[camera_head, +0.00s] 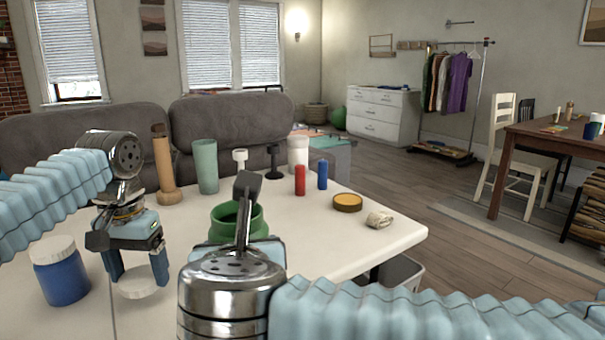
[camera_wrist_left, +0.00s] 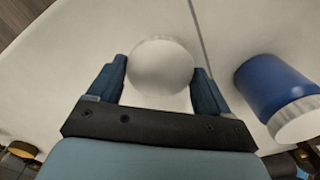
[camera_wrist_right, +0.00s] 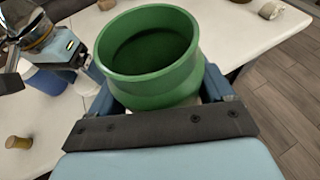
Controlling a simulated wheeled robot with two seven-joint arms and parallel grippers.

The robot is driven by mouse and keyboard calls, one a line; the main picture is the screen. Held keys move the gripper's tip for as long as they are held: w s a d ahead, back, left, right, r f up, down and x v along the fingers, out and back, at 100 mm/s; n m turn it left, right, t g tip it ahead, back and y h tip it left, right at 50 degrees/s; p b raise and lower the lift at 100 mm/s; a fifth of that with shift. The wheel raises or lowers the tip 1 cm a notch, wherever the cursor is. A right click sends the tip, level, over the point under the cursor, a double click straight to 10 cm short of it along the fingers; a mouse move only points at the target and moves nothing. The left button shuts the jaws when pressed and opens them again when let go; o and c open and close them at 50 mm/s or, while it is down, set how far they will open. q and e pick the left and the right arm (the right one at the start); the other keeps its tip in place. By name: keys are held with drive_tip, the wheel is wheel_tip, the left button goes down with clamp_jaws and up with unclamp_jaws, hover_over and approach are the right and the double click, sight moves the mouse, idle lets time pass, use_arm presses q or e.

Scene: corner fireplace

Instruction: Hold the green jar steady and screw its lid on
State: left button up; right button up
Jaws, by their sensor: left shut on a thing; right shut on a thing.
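The green jar (camera_head: 261,222) is upright at the front of the white table, with its wide mouth open and no lid on it. My right gripper (camera_wrist_right: 165,98) is shut around the jar's body; the arm hides much of the jar in the head view. My left gripper (camera_head: 138,275) is shut on a white round lid (camera_wrist_left: 162,66), left of the jar and apart from it. The lid also shows low between the fingers in the head view (camera_head: 138,289). I cannot tell whether it touches the table.
A blue jar with a white lid (camera_head: 64,283) stands just left of my left gripper. A yellow-topped round lid or tin (camera_head: 347,202) and a beige roll (camera_head: 379,219) lie at right. Red (camera_head: 300,180) and blue (camera_head: 322,175) cylinders and a pale green cup (camera_head: 206,167) stand behind.

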drive_tip(key=shift+w+d+f, duration=0.3)
drive_tip(key=shift+d+f, duration=0.05)
drive_tip(key=shift+f, duration=0.1)
drive_tip(key=w+d+f+m+h, duration=0.2)
drive_tip(key=w+d+f, duration=0.2)
drive_tip(key=d+f, duration=0.5)
drive_tip(key=w+d+f+m+h, duration=0.1)
drive_tip(key=w+d+f, duration=0.3)
drive_tip(key=d+f, duration=0.5)
drive_tip(key=w+d+f+m+h, duration=0.2)
drive_tip(key=w+d+f+h, duration=0.1)
drive_tip(key=d+f, duration=0.7)
wheel_tip(320, 180, down, 3)
drive_tip(key=shift+w+r+m+g+h, duration=0.2)
drive_tip(key=shift+w+m+g+h, duration=0.1)
drive_tip(key=shift+w, duration=0.1)
drive_tip(key=shift+a, duration=0.1)
drive_tip(key=a+f+n+y, duration=0.8)
drive_tip(key=a+f, duration=0.4)
drive_tip(key=a, duration=0.3)
drive_tip(key=shift+a+f+y, duration=0.15)
drive_tip(key=shift+a+y, duration=0.25)
drive_tip(key=shift+y, duration=0.3)
